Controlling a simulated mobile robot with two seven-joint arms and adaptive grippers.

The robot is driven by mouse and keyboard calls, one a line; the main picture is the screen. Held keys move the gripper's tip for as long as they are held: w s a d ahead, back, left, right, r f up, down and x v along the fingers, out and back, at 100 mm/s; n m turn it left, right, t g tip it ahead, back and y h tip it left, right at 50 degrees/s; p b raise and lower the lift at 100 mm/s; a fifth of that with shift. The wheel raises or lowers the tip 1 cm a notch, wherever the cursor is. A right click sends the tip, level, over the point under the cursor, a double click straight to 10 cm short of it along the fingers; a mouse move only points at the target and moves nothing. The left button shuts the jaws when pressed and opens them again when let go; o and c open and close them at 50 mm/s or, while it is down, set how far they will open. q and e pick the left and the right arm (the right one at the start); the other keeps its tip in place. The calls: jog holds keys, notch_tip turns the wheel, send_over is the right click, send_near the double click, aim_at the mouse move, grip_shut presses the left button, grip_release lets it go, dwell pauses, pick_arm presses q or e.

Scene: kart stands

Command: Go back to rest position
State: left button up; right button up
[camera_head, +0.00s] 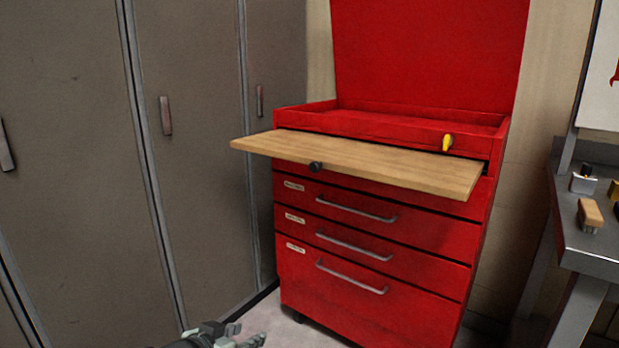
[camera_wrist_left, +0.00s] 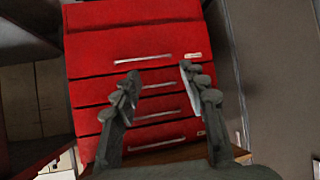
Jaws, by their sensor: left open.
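My left gripper (camera_head: 246,335) shows at the bottom edge of the head view, low in front of the red tool cabinet (camera_head: 375,302) and apart from it. In the left wrist view its two fingers (camera_wrist_left: 160,82) are spread with nothing between them, so it is open and empty. The cabinet's drawer fronts show beyond the fingers in that view. My right gripper is in neither view.
A wooden board (camera_head: 375,163) sticks out from the cabinet above closed drawers. The cabinet's red lid (camera_head: 430,50) stands up. Grey lockers (camera_head: 190,130) line the left. A metal workbench (camera_head: 590,245) with small items stands at the right.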

pick_arm(q)
jog(key=s+a+f+n+g+y, duration=0.1)
jog(key=s+a+f, duration=0.3)
jog(key=s, duration=0.5)
jog(key=s+a+f+g+y, duration=0.2)
jog(key=s+a+f+g, duration=0.2)
jog(key=s+f, duration=0.5)
jog(key=s+a+f+n+g+y, duration=0.1)
jog(key=s+a+f, duration=0.4)
jog(key=s, duration=0.5)
jog(key=shift+s+a+f+n+g+y, duration=0.15)
jog(key=shift+s+f+n+g+y, duration=0.2)
jog(key=shift+f+g+y, duration=0.5)
